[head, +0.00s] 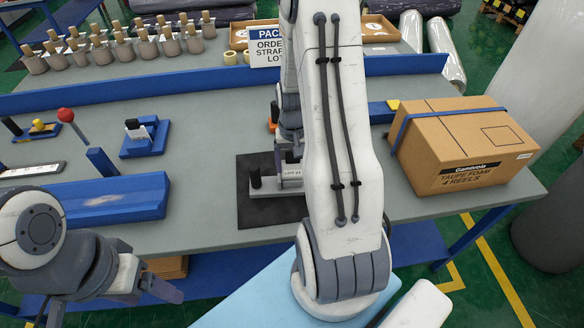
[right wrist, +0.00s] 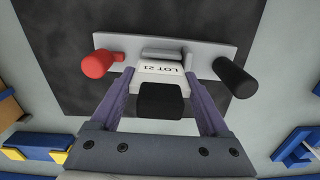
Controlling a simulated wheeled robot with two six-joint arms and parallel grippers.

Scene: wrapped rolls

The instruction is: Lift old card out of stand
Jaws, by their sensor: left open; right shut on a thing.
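The stand is a grey plate (head: 262,189) on a dark mat (head: 262,214), left of my right arm in the head view. It has a black peg and a red peg in the right wrist view (right wrist: 215,58). The old card, marked LOT 21 (right wrist: 163,69), has a black grip and is at the stand between the pegs; its label also shows in the head view (head: 292,173). My right gripper (right wrist: 161,80) is shut on the card, one finger each side. My left gripper (head: 118,300) is open and empty at the lower left. My right arm hides part of the stand.
A blue holder (head: 142,146) with a white, black-topped piece stands to the left. A blue block (head: 110,200) and red-ball post (head: 67,116) are near it. A cardboard box (head: 462,140) stands at the right.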

